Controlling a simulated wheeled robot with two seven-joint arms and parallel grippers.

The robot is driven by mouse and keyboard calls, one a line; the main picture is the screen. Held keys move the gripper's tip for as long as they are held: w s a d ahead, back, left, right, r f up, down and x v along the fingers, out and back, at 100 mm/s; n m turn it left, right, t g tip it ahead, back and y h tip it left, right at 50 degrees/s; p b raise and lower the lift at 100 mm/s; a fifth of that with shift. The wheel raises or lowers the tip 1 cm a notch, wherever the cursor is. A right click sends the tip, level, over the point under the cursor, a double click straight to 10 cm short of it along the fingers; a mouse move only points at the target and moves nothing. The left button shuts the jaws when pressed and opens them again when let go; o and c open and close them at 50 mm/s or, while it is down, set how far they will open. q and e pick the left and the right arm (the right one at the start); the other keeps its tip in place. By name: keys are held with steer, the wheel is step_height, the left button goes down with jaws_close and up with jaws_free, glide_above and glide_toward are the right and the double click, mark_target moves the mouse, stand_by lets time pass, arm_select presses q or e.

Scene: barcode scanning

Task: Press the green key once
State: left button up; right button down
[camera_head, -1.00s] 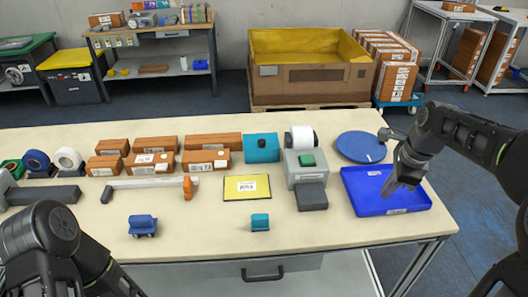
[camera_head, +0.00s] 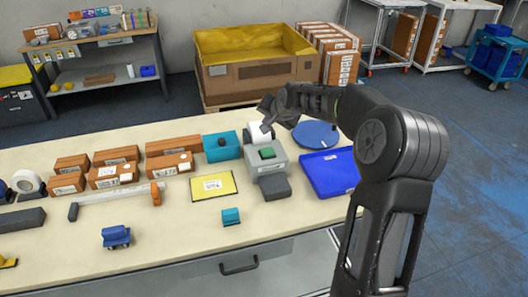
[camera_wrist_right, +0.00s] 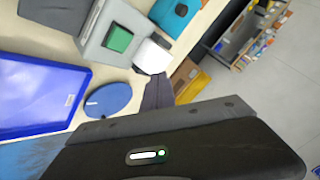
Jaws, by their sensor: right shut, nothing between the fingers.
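The green key (camera_head: 267,153) sits on top of the grey label printer (camera_head: 266,166), in front of its white paper roll (camera_head: 256,134). In the right wrist view the green key (camera_wrist_right: 118,38) is uncovered, at the upper left. My right gripper (camera_head: 266,120) is shut and empty, up by the roll and behind the key, apart from the key in the picture. Its dark fingers (camera_wrist_right: 158,92) also show in the wrist view, beside the white roll. My left gripper is not in view.
A blue tray (camera_head: 330,188) and a round blue disc (camera_head: 315,135) lie right of the printer. A teal box (camera_head: 222,146) stands left, with a yellow pad (camera_head: 214,186) in front. Several brown boxes line the table's back. The front strip is mostly clear.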

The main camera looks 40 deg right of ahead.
steer(key=b, duration=0.4)
glide_above(268, 153)
step_height(268, 153, down, 7)
steer(key=shift+f, duration=0.1)
steer(key=shift+f+b, duration=0.8)
steer(key=shift+b, duration=0.1)
stand_by(1.4)
steer(key=shift+f+b, duration=0.45)
steer(key=shift+b, duration=0.1)
steer(key=shift+f+b, duration=0.65)
steer(key=shift+f, duration=0.05)
stand_by(0.6)
steer(key=shift+r, duration=0.1)
steer(key=shift+r+p, duration=0.6)
steer(key=shift+r, duration=0.4)
